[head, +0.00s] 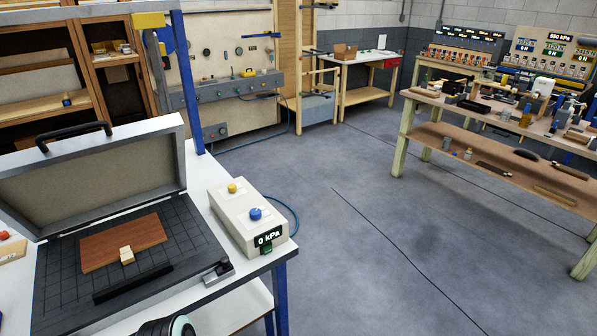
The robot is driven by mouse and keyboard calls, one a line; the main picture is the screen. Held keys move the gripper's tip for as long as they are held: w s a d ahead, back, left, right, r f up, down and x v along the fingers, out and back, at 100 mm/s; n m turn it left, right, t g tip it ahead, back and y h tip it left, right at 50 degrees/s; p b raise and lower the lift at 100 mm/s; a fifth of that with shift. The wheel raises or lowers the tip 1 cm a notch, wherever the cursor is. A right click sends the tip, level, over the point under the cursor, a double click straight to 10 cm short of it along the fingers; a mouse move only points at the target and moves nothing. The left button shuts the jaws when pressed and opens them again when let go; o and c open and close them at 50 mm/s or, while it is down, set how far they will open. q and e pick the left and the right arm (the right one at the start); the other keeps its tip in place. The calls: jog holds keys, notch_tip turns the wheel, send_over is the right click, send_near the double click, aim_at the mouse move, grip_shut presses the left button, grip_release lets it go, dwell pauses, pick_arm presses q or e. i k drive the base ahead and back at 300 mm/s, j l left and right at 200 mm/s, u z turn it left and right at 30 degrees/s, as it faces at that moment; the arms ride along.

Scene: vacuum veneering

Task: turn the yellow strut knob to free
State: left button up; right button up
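A yellow knob (232,188) sits on top of a pale control box (225,215) at the right side of the white table. A blue knob (256,213) is beside it, nearer me. The box's display (268,238) reads 0 kPa. I cannot read any marking that shows the yellow knob's setting. Left of the box, a press with its lid (95,170) raised stands on the table. A brown wood panel (124,243) with a small pale block (126,255) on it lies on the dark gridded bed (60,285).
A dark bar (132,283) lies along the bed's front. A blue post (186,80) rises behind the table. A tool bench (510,125) stands at the right, a wall panel (225,60) at the back. The grey floor (400,220) between is clear apart from thin dark lines.

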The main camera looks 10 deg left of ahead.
aim_at(233, 188)
jog(key=i+l+z, duration=0.25)
jog(key=z, duration=0.15)
jog(key=i+l+z, duration=0.1)
jog(key=i+z, duration=0.7)
jog(key=i+u, duration=0.75)
jog(key=i+l+u, duration=0.4)
jog(key=i+u, duration=0.15)
jog(key=u, duration=0.25)
jog(key=i+u, duration=0.15)
jog(key=u, duration=0.25)
jog(key=i+u, duration=0.15)
jog(key=u, duration=0.25)
jog(key=i+l+u, duration=0.15)
jog(key=u, duration=0.25)
jog(key=i+u, duration=0.1)
jog(key=u, duration=0.3)
jog(key=i+l+u, duration=0.1)
jog(key=u, duration=0.25)
jog(key=i+l+u, duration=0.1)
jog(key=u, duration=0.3)
jog(key=l+u, duration=0.25)
jog(key=u, duration=0.15)
jog(key=i+l+u, duration=0.1)
jog(key=u, duration=0.35)
jog(key=l+u, duration=0.4)
jog(key=i+l+u, duration=0.1)
jog(key=l+u, duration=0.15)
jog(key=u, duration=0.2)
